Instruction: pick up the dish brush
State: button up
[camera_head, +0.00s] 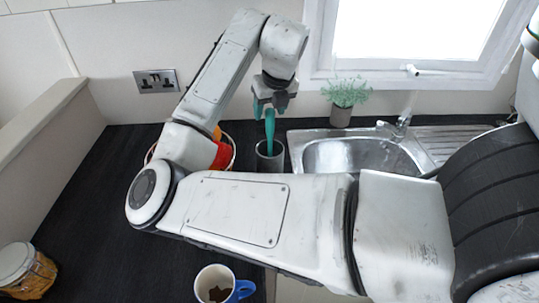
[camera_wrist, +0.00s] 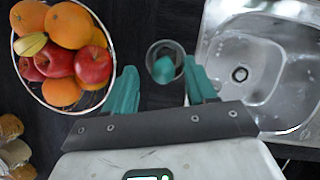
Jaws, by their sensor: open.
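The dish brush (camera_head: 270,132) is teal and stands upright in a grey cup (camera_head: 270,162) on the dark worktop, beside the sink. In the wrist view the brush (camera_wrist: 163,69) shows end-on inside the round cup (camera_wrist: 165,48), between my finger tips in the picture. My gripper (camera_head: 269,106) has teal fingers, points down over the cup and is open. In the wrist view my gripper (camera_wrist: 160,72) has its fingers wide apart. The fingers do not visibly touch the brush. How far the handle's top reaches between them I cannot tell.
A wire fruit bowl (camera_wrist: 111,87) stands left of the cup. The sink (camera_head: 355,157) is on the right, with a tap (camera_head: 401,124) and a potted plant (camera_head: 341,115) behind it. A blue mug (camera_head: 243,290) and a jar (camera_head: 25,272) stand nearer.

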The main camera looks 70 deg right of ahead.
jog(key=shift+p+x, duration=0.35)
jog(key=shift+x, duration=1.45)
jog(key=shift+s+d, duration=0.1)
jog(key=shift+d, duration=0.1)
jog(key=shift+c, duration=0.5)
grip_shut()
